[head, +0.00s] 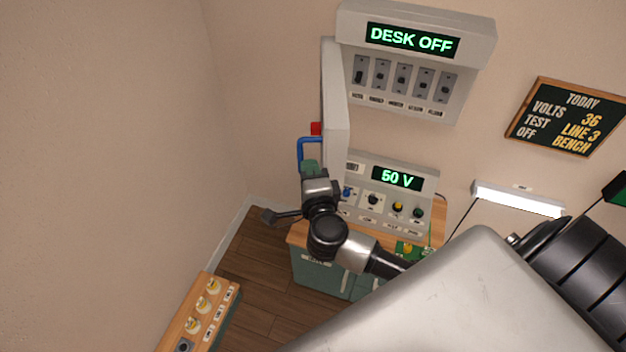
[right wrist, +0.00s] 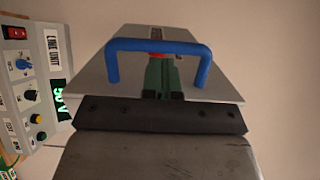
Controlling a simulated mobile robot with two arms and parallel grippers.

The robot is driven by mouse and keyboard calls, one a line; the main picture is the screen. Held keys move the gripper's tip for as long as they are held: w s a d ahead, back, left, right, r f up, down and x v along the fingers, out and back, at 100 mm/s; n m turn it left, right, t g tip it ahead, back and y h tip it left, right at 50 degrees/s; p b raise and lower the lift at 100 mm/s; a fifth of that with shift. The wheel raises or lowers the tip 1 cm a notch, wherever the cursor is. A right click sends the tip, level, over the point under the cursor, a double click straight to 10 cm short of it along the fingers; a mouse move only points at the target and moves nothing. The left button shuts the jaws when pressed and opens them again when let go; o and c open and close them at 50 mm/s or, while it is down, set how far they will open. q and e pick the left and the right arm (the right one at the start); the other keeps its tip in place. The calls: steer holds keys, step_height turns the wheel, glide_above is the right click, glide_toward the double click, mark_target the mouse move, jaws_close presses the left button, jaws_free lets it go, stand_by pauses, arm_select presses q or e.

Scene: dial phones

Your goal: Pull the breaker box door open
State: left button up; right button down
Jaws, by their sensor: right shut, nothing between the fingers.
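The grey breaker box (head: 400,90) is on the back wall, with a "DESK OFF" display and a row of switches showing. Its door (head: 335,105) stands swung out from the left side, seen nearly edge-on. The blue handle (head: 301,150) is on the door's outer face. In the right wrist view, the handle (right wrist: 160,47) arches across the door panel (right wrist: 105,75). My right gripper (head: 309,166) is at the handle. Its green fingers (right wrist: 160,75) are shut and empty, within the handle's arch; whether they touch it is unclear. My left gripper is out of view.
A meter panel (head: 385,190) reading "50 V" stands below the box on a green cabinet (head: 318,275). A low wooden-topped bench (head: 225,290) is at lower left. A chalkboard (head: 568,117) and a lit lamp (head: 518,198) are at right. Wall space left of the door is clear.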

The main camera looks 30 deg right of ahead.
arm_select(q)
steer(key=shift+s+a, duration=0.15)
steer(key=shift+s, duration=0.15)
arm_select(e)
steer(key=shift+w+d, duration=0.1)
steer(key=shift+w, duration=0.25)
arm_select(q)
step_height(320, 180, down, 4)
steer(key=b, duration=0.3)
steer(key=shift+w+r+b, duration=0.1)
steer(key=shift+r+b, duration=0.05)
steer(key=shift+b, duration=0.2)
arm_select(e)
steer(key=w+a+m+g+h, duration=0.2)
steer(key=w+a+m+h, duration=0.1)
steer(key=w+a, duration=0.6)
steer(key=w+h, duration=0.1)
steer(key=w, duration=0.2)
steer(key=shift+a, duration=0.15)
steer(key=shift+w, duration=0.1)
